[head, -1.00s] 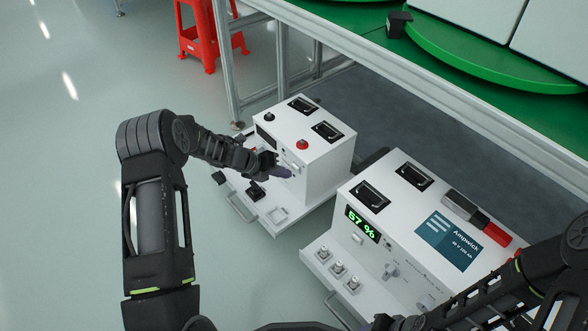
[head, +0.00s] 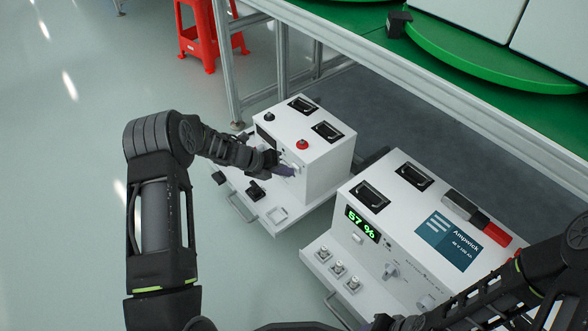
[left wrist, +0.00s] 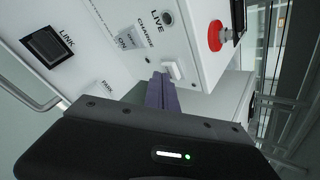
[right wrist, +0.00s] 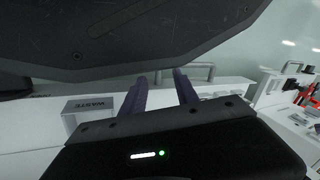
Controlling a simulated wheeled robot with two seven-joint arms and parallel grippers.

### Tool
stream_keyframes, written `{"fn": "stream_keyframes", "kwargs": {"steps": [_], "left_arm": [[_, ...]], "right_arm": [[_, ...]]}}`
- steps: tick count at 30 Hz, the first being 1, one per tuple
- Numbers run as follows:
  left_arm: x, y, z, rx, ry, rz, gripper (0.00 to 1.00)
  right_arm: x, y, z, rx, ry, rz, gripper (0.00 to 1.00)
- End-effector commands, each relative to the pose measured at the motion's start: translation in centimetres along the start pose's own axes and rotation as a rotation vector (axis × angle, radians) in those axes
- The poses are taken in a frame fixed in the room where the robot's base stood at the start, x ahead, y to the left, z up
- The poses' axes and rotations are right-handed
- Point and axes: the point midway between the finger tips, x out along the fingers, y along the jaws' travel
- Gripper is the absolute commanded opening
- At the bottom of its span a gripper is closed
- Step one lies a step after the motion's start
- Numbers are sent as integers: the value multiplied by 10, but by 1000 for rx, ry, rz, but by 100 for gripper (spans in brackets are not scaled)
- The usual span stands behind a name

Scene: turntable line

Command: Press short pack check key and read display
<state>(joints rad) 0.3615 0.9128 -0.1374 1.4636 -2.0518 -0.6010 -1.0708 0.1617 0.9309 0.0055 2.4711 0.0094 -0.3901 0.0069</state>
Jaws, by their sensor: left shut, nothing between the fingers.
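A smaller white pack (head: 328,168) stands at the back with a red knob (head: 302,144) and a black knob on top. Its front display (head: 264,137) is mostly hidden by my left gripper (head: 290,170); the bit showing is dark. In the left wrist view, the shut, empty fingers (left wrist: 162,90) point at the pack's face just beside a white key (left wrist: 174,71), near the words CHARGE and LIVE. I cannot tell whether they touch it. My right gripper (right wrist: 161,90) is open and empty in the right wrist view.
A larger white pack (head: 405,225), marked Ampwick, stands at the near right; its display (head: 362,225) reads 57 % in green. A green-topped table (head: 450,65) with a metal frame overhangs behind. A red stool (head: 205,35) stands at the back. The floor at left is clear.

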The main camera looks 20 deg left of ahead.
Motion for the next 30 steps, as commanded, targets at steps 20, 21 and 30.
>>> {"fn": "stream_keyframes", "kwargs": {"steps": [20,21,30], "left_arm": [[3,-3,3,0,-2,-1,0],[3,-3,3,0,-2,-1,0],[-6,3,-3,0,-2,0,0]], "right_arm": [[0,0,0,0,0,0,36],[0,0,0,0,0,0,36],[-1,0,0,0,0,0,36]]}}
